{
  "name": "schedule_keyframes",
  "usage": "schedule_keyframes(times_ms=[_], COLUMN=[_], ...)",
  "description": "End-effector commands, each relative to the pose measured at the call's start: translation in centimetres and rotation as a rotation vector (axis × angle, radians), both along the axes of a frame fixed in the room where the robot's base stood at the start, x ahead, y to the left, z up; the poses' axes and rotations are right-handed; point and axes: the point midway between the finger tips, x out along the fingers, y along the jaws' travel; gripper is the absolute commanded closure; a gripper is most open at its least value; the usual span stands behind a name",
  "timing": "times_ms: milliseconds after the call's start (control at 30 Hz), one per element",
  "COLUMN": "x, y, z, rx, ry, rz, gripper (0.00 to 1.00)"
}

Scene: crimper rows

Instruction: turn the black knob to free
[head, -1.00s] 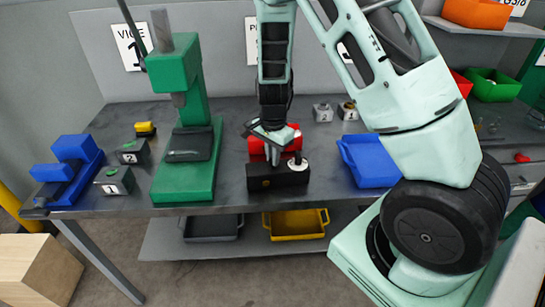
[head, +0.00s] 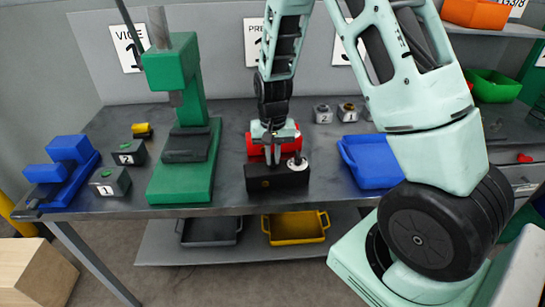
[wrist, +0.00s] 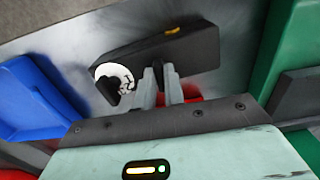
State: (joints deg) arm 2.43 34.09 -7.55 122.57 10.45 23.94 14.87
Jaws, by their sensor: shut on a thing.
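The black block (head: 262,178) sits on the bench with a red part (head: 257,147) behind it. In the head view, my gripper (head: 272,160) points down onto its top, just left of a white disc (head: 298,164) that carries a dark upright piece. In the wrist view, my gripper (wrist: 162,82) is shut on a small dark part, apparently the black knob (wrist: 160,72), mostly hidden between the fingers. The white disc (wrist: 116,73) with dark marks is beside the fingers, apart from them. I cannot read the knob's setting.
A green press (head: 184,165) stands left of the block, and a blue bin (head: 372,163) stands close on its right. Small grey blocks (head: 110,182) and a blue vice (head: 65,172) are farther left. The bench front between press and block is clear.

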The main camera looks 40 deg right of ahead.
Motion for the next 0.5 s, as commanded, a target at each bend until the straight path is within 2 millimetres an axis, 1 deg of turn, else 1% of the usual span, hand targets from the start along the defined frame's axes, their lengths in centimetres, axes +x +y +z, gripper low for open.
schedule_keyframes(times_ms=[200,500], x=[0.03,0.03], y=[-0.05,-0.06], z=[0.07,0.10], rx=[0.000,0.000], ry=[-0.002,-0.002], rz=[0.067,0.090], gripper=[1.00,1.00])
